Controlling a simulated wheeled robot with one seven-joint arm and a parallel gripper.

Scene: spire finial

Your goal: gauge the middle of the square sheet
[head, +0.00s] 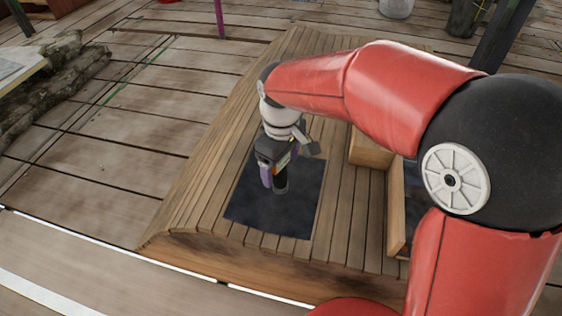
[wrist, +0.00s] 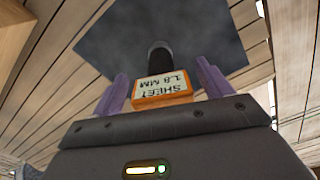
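The square sheet (head: 278,212) is dark grey and lies flat on the slatted wooden top. It also fills the upper middle of the wrist view (wrist: 195,30). My gripper (head: 272,178) points down over the sheet. In the wrist view its purple fingers (wrist: 163,85) stand on both sides of an orange gauge (wrist: 163,99) and look closed on it. The gauge's label reads "SHEET 1.8 MM". Its black round probe (wrist: 158,57) reaches toward the sheet, near the middle. I cannot tell whether the probe tip touches the sheet.
The slatted wooden platform (head: 190,205) has a curved left edge. A wooden open box (head: 396,210) stands to the right, partly hidden by my red arm. Logs (head: 62,85) lie at the far left on the plank floor (head: 90,165). A purple pole (head: 219,20) stands behind.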

